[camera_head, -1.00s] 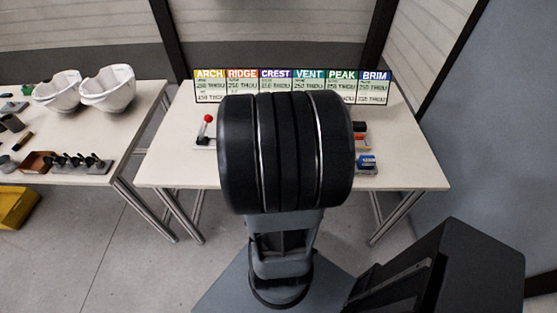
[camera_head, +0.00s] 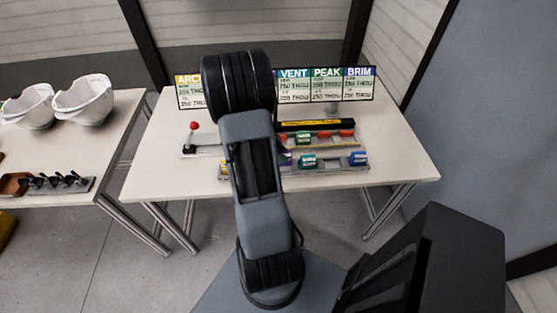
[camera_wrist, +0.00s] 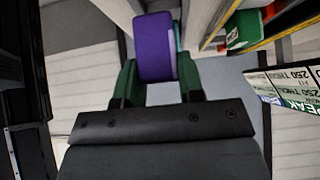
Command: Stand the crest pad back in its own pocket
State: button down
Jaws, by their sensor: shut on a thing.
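The crest pad (camera_wrist: 154,47) is purple and shows at the top middle of the wrist view. My gripper (camera_wrist: 158,80) is shut on it, with one dark green finger on each side. In the head view my arm hides the gripper. A small purple patch (camera_head: 286,158) shows at the arm's right edge there, and I cannot tell whether it is the held pad. The pad rack (camera_head: 332,169) lies at the table's front, its middle partly behind my arm. The crest pocket cannot be made out.
A teal pad (camera_head: 307,161) and a blue pad (camera_head: 358,159) stand in the rack. Red pieces (camera_head: 346,134) lie behind it. A label board (camera_head: 326,87) stands at the back. A red-knobbed lever (camera_head: 193,127) is at left. White helmet shells (camera_head: 84,98) sit on the left table.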

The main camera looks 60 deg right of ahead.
jog(key=shift+w+d+f, duration=0.15)
jog(key=shift+w+f, duration=0.05)
jog(key=shift+f, duration=0.2)
jog(key=shift+w+d+f, duration=0.15)
jog(key=shift+f, duration=1.5)
jog(key=shift+f, duration=0.15)
jog(key=c, duration=0.7)
grip_release()
jog(key=shift+c, duration=0.2)
